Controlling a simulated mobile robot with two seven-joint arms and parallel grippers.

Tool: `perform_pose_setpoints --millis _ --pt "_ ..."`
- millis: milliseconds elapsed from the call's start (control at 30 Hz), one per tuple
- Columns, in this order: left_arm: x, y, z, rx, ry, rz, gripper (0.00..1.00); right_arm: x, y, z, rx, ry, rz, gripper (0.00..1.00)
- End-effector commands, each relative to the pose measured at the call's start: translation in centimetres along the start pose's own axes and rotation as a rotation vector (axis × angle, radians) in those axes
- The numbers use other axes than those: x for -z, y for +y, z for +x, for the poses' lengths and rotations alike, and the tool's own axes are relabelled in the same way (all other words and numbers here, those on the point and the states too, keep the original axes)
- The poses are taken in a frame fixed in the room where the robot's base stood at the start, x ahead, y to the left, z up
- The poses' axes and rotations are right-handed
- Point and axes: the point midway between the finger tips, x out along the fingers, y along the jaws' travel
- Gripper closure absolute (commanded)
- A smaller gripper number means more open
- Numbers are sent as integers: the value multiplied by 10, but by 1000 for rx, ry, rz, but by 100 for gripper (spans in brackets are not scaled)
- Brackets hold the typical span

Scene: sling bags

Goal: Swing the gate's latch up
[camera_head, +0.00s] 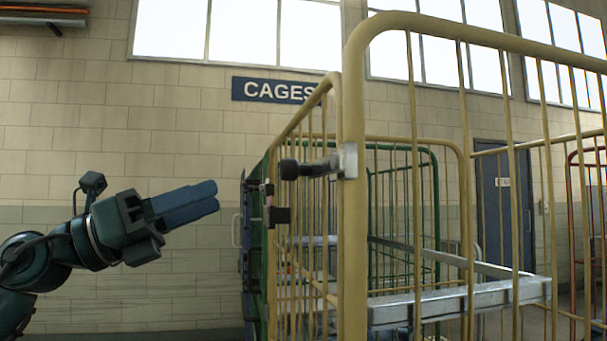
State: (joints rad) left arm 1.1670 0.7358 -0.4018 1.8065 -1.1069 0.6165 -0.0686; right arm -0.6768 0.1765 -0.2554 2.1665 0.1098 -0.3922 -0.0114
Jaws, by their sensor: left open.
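The gate's latch (312,168) is a short grey bar with a black knob at its left end. It lies about level and points left from a metal bracket (347,161) on the yellow post of the gate (354,240). My left gripper (214,197) comes in from the left, open and empty, its blue fingers pointing right. In the picture it is left of the knob and a little lower, with a clear gap; it touches nothing. My right gripper is not in view.
A yellow barred cage fills the right side, with a grey metal shelf (510,293) inside. Green cages (257,250) stand behind the post. Dark fittings (279,216) show below the latch. A brick wall with a CAGES sign (275,90) is behind. The space around my gripper is free.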

Motion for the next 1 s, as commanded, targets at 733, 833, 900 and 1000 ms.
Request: perform_pose_setpoints --millis 733,833,900,1000 --pt "-2 -2 123 4 -1 -4 50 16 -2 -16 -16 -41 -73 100" --pt "-1 -1 128 1 -2 -3 50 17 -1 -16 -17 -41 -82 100" --pt "-1 0 130 1 -1 -2 50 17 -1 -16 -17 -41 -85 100" --pt "0 0 130 1 -1 -2 50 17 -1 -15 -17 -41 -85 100"
